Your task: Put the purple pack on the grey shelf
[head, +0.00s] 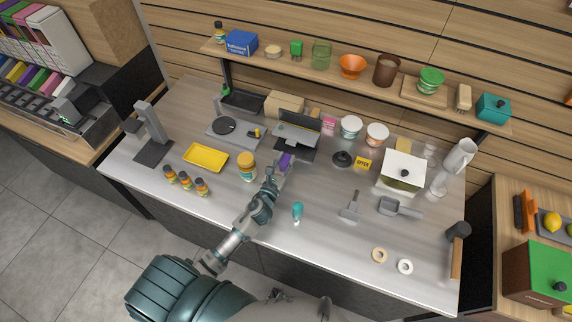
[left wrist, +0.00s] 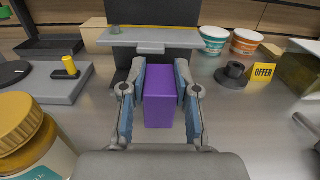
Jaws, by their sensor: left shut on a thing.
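The purple pack (left wrist: 160,98) stands upright between the fingers of my left gripper (left wrist: 160,92), which is shut on it. In the head view the pack (head: 286,160) shows small at the tip of my left gripper (head: 279,170). I cannot tell whether its bottom touches the counter. A grey shelf (head: 295,136) with a dark back panel is just beyond the pack; in the left wrist view its grey plate (left wrist: 150,37) sits higher than the pack and behind it. My right gripper does not show.
A yellow-lidded jar (head: 247,168) is left of my left gripper, near a grey scale-like device (head: 230,131). A black knobbed object (head: 342,158) and a yellow OFFER sign (head: 363,162) stand to the right. A teal-topped item (head: 297,210) is close to my left forearm.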

